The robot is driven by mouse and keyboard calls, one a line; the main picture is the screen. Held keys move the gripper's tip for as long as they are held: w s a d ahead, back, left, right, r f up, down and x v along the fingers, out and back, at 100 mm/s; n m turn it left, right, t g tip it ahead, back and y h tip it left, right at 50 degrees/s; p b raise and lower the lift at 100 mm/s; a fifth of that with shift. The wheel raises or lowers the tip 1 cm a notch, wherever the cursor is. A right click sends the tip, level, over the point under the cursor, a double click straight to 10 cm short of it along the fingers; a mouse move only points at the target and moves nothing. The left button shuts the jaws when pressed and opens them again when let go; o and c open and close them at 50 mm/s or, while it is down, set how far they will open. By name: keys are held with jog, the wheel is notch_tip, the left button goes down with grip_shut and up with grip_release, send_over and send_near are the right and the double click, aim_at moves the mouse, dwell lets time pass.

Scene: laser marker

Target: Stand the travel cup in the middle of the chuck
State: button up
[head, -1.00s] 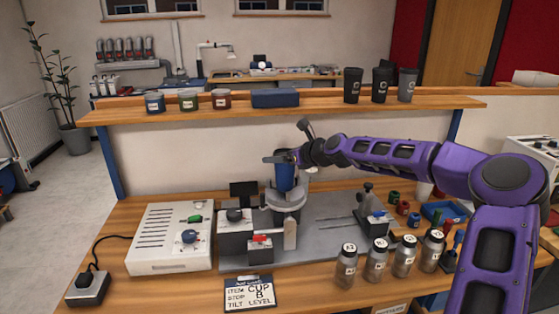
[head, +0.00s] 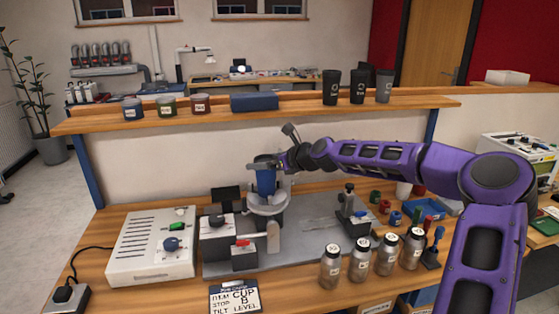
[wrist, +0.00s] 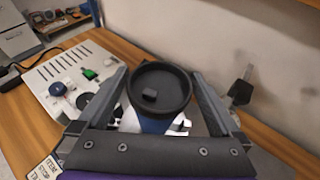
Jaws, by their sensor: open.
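The blue travel cup (head: 266,182) with a dark round lid stands upright, as far as I can tell, in the grey chuck (head: 270,208) on the metal bed. In the wrist view the cup's lid (wrist: 162,88) lies between the two fingers, with a visible gap on each side. My gripper (head: 266,161) is at the cup's top; in the wrist view my gripper (wrist: 158,78) is open around the cup and not closed on it. The cup's base is hidden inside the chuck, so its exact centring cannot be told.
A white control box (head: 152,245) stands left of the chuck, and a grey clamp post (head: 349,205) stands right. Several lidded jars (head: 359,258) line the front right. A shelf (head: 300,108) with dark cups runs behind.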

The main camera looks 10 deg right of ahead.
jog(key=v, duration=1)
